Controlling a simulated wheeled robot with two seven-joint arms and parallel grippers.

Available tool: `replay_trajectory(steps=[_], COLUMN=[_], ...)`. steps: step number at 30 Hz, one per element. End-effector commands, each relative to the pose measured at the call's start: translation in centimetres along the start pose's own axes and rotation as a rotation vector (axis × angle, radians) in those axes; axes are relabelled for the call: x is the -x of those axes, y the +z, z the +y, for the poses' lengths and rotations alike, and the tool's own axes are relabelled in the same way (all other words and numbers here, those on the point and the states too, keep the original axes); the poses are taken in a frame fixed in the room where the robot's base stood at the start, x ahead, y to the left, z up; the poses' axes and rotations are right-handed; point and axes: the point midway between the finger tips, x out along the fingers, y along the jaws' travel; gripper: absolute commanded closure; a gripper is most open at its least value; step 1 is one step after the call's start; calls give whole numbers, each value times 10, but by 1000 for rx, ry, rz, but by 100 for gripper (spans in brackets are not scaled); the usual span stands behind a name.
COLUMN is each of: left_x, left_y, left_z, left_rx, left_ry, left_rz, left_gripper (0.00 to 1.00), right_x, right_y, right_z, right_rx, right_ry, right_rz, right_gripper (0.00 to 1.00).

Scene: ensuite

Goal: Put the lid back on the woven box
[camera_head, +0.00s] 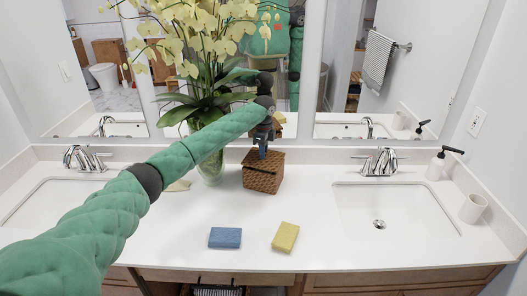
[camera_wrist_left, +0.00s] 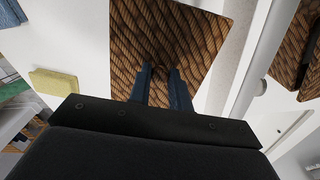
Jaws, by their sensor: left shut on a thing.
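The brown woven box (camera_head: 261,182) stands on the white counter between the two sinks, right of the flower vase. Its woven lid (camera_head: 272,158) is at the top of the box and looks slightly tilted; I cannot tell whether it rests fully on the rim. My left gripper (camera_head: 263,152) reaches down from above and is shut on the lid's small knob. In the left wrist view, the blue fingers (camera_wrist_left: 161,85) close on the knob at the middle of the lid (camera_wrist_left: 165,30), which hides the box beneath. My right gripper is not in view.
A glass vase (camera_head: 210,166) with yellow orchids stands close left of the box. A blue sponge (camera_head: 225,238) and a yellow sponge (camera_head: 285,237) lie in front. The right sink (camera_head: 395,212), faucet (camera_head: 378,162), soap dispenser (camera_head: 436,165) and cup (camera_head: 473,208) are right. A mirror is behind.

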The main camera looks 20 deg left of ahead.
Motion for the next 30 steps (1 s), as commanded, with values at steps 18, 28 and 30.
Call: replay_trajectory(steps=[18,28,30], left_x=[1,1,1], left_y=[0,0,0], left_z=[1,1,1], left_rx=[0,0,0], left_ry=[0,0,0], left_rz=[0,0,0], left_gripper=[100,100,100], right_x=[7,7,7], right_y=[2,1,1], right_z=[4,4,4], right_rx=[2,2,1], right_ry=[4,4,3], right_rz=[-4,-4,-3], right_gripper=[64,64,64])
